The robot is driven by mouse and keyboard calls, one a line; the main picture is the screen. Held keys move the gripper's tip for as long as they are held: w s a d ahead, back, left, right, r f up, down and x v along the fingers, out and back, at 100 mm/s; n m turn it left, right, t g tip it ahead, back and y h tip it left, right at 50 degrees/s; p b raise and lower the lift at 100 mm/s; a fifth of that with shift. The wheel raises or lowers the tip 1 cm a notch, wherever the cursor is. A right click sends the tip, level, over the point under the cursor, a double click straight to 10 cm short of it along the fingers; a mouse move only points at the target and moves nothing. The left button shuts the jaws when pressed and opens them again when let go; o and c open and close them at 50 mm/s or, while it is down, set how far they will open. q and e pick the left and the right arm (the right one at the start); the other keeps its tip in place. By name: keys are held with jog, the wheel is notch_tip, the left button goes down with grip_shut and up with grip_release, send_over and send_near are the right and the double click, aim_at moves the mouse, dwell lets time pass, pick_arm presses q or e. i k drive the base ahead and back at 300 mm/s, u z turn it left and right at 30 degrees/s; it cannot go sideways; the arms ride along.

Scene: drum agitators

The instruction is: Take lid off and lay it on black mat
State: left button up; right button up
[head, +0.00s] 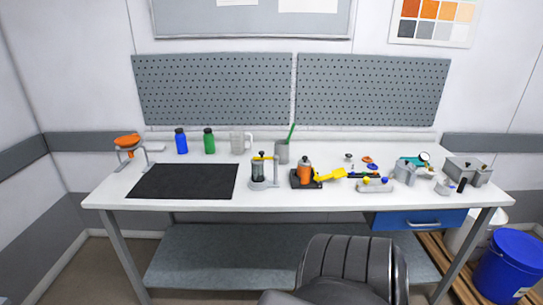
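The black mat (183,181) lies flat and bare on the left part of the white table. A clear cylinder with a dark knob on top and a yellow piece (260,171) stands right of the mat. An orange drum-like part with a dark top (305,171) stands on a dark base beside it. I cannot tell which of these tops is the lid; none lies on the mat. Neither of my grippers is in view.
Blue (181,141) and green (209,141) bottles, a clear mug (239,143) and a grey cup (282,152) stand along the back. Small parts crowd the table's right half. An orange funnel-like piece (128,141) sits at back left.

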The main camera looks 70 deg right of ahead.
aim_at(304, 162)
jog(key=z, duration=0.25)
jog(key=i, duration=1.15)
jog(key=z, duration=1.45)
jog(key=i, duration=0.9)
jog(key=z, duration=0.95)
